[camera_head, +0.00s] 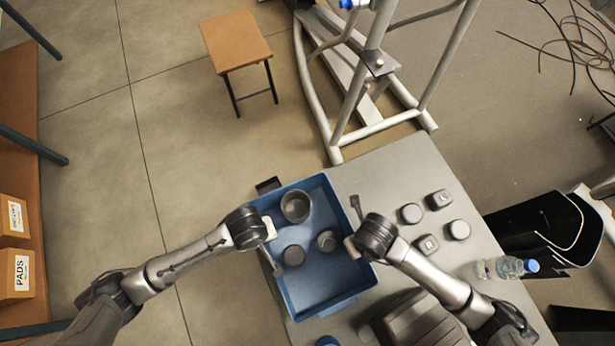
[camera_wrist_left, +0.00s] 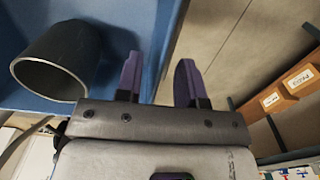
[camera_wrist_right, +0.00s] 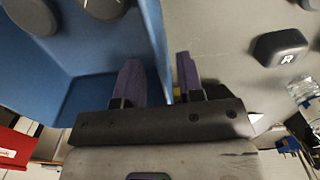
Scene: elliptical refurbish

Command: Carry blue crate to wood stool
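The blue crate (camera_head: 329,271) sits at the left end of the grey table, with a large open dark cup (camera_head: 296,206) and smaller dark round pieces (camera_head: 293,255) inside. The wood stool (camera_head: 236,41) stands on the floor at upper left, its top empty. My left gripper (camera_head: 270,242) is open at the crate's left wall. In the left wrist view its fingers (camera_wrist_left: 158,82) straddle the wall, with gaps. My right gripper (camera_head: 355,228) is open at the right wall. In the right wrist view its fingers (camera_wrist_right: 160,82) straddle that wall, one inside and one outside.
Several dark knobs (camera_head: 458,230) and a water bottle (camera_head: 509,267) stand on the table (camera_head: 380,165) right of the crate. A grey metal frame (camera_head: 352,90) stands beyond it, right of the stool. Shelves with orange boxes (camera_head: 15,272) are far left. Floor (camera_head: 175,130) between is clear.

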